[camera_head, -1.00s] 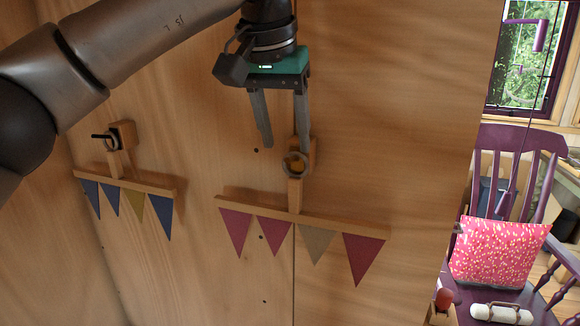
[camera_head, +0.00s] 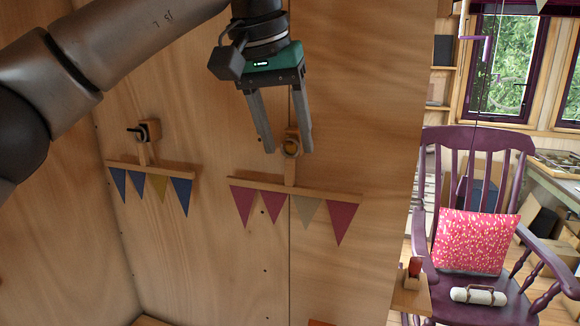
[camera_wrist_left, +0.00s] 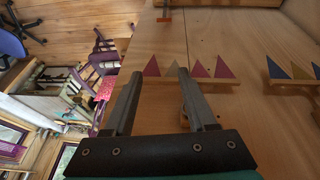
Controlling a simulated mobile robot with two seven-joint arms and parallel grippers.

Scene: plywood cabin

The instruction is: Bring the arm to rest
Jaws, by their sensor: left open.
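My left gripper (camera_head: 287,150) is open and empty, its two fingers pointing down in front of the plywood wall. In the head view its fingertips overlap the ring and wooden block (camera_head: 291,146) above the pink-and-tan bunting (camera_head: 290,190); I cannot tell whether they touch. In the left wrist view the open fingers (camera_wrist_left: 165,95) also show with nothing between them, and the bunting (camera_wrist_left: 195,68) lies beyond them. My left arm comes in from the upper left. My right gripper is not in view.
A second bunting (camera_head: 152,169) with blue and yellow flags hangs on the wall at left, below a hook on a block (camera_head: 143,131). A purple rocking chair (camera_head: 476,150) with a pink cushion (camera_head: 476,241) and a white roll (camera_head: 478,296) stands at right.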

